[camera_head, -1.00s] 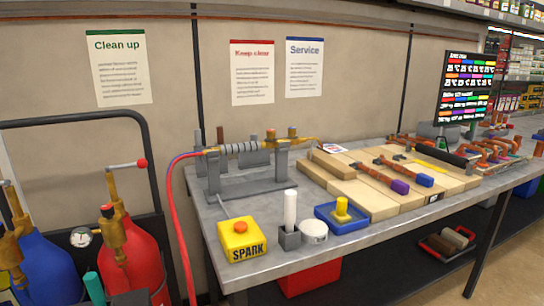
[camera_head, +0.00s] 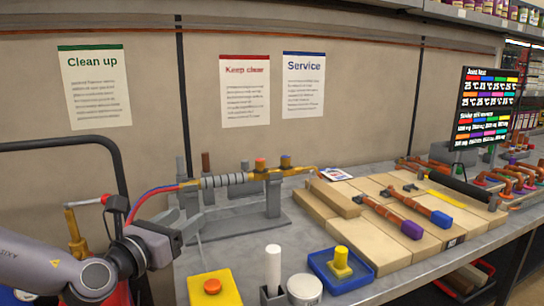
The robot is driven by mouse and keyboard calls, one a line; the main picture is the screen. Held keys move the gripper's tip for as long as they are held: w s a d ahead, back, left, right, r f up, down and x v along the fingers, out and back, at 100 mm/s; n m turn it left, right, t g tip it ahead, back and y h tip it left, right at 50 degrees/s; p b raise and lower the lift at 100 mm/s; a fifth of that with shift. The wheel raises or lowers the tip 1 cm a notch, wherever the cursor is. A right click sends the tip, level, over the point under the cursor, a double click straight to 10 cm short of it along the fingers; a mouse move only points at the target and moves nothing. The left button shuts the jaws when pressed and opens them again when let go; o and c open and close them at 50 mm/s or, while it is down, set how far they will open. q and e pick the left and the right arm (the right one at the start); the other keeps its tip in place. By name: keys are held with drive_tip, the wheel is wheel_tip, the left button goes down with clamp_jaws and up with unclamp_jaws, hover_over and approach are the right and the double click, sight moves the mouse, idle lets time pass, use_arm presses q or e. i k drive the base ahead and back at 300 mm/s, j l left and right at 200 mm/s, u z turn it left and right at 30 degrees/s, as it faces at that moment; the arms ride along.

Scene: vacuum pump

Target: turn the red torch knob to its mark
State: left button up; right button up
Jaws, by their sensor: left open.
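The torch (camera_head: 228,180) lies level on a grey stand (camera_head: 272,195) at the back left of the workbench, with red and blue hoses at its left end. A red-orange knob (camera_head: 260,163) sits on top of its brass body. A second, yellowish knob (camera_head: 285,162) is just right of it. The knob's mark is too small to make out. My left gripper (camera_head: 174,234) is at the lower left, in front of the stand's left end. It is open, apart from the torch and well left of the knob. My right gripper is out of view.
A yellow box with an orange button (camera_head: 212,287), a white cylinder in a grey holder (camera_head: 273,268), a round white tin (camera_head: 304,288) and a blue tray (camera_head: 341,272) stand along the front. Wooden boards with tools (camera_head: 395,225) lie right. Bare bench shows between stand and front items.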

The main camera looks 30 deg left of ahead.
sight(260, 163)
drive_tip(key=i+j, duration=0.1)
drive_tip(key=i, duration=0.85)
